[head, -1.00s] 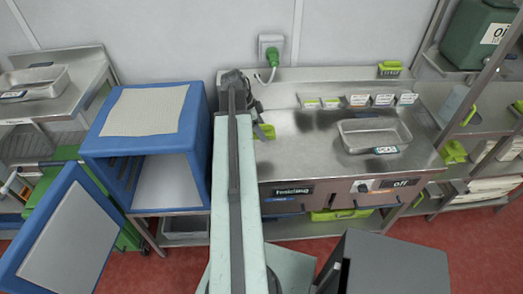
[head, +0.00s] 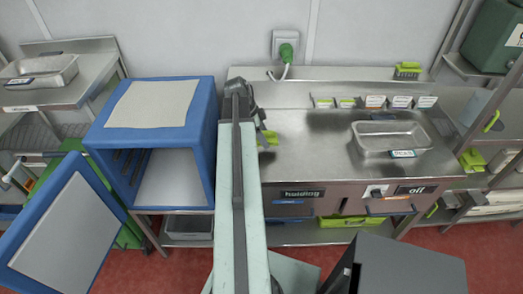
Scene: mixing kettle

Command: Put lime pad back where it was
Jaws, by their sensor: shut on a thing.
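My gripper (head: 262,128) is at the end of my long arm, over the left part of the steel counter. The arm partly hides the jaws and the pad. I cannot tell how far the pad is above the counter (head: 310,150). Another lime object (head: 408,70) sits on the ledge at the back right of the counter.
A steel pan (head: 388,136) stands on the counter's right side. Small labelled containers (head: 375,102) line the back. A blue cabinet (head: 205,150) with its door (head: 65,235) open is left of my arm. A green plug (head: 286,52) is in the wall. The counter's middle is clear.

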